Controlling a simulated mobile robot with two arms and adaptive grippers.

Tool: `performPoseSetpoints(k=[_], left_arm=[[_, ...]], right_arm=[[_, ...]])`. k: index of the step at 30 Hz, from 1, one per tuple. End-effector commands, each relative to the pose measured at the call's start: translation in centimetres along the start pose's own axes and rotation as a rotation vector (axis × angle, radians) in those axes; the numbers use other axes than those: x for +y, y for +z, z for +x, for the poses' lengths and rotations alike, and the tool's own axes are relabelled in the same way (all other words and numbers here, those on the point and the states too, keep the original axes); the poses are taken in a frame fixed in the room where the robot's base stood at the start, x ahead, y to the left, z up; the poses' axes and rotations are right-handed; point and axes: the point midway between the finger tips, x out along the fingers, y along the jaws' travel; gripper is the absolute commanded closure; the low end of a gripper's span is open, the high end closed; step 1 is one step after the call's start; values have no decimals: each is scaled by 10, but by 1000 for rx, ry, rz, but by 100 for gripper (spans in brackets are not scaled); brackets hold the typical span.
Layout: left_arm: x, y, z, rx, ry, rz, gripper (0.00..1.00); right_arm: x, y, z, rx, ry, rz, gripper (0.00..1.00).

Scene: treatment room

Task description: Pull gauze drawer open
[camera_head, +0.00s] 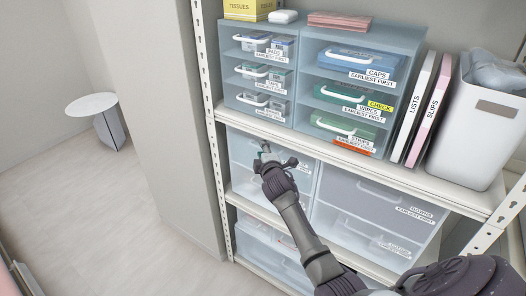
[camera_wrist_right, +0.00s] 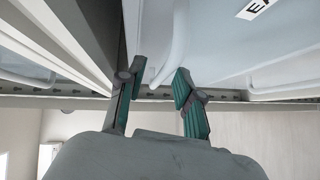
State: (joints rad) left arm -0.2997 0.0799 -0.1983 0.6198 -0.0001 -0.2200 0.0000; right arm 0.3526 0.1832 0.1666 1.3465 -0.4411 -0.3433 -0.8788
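A translucent pale-blue drawer (camera_head: 243,150) is in the left unit on the middle shelf. My right gripper (camera_head: 264,152) is in front of it and hides part of its front. No label reading gauze can be made out. In the right wrist view, the drawer front (camera_wrist_right: 225,45) fills the upper middle, and its white curved handle (camera_wrist_right: 170,52) runs down between my right fingertips (camera_wrist_right: 158,76). The two fingers are apart, one on each side of the handle, with a gap showing. Whether either touches it I cannot tell. My left gripper is not in view.
Above are small drawers (camera_head: 257,71) and a unit labelled caps and wipes (camera_head: 352,88). A larger gowns drawer (camera_head: 378,200) is to the right. The shelf edge (camera_head: 330,155) runs just above the gripper; a rack post (camera_head: 207,100) stands at left. The floor (camera_head: 90,210) there is open.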

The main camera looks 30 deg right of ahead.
Motion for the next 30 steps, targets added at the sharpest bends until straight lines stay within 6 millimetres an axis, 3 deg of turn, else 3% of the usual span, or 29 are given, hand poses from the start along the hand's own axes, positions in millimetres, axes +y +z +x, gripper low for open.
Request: performPoseSetpoints(k=[6, 12, 13, 30], left_arm=[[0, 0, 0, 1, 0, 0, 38], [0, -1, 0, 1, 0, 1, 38], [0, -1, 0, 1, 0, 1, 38], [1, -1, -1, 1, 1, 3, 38]], right_arm=[[0, 0, 0, 0, 0, 0, 65], [0, 0, 0, 0, 0, 0, 99], [0, 0, 0, 0, 0, 0, 100], [-2, -3, -4, 0, -3, 2, 100]])
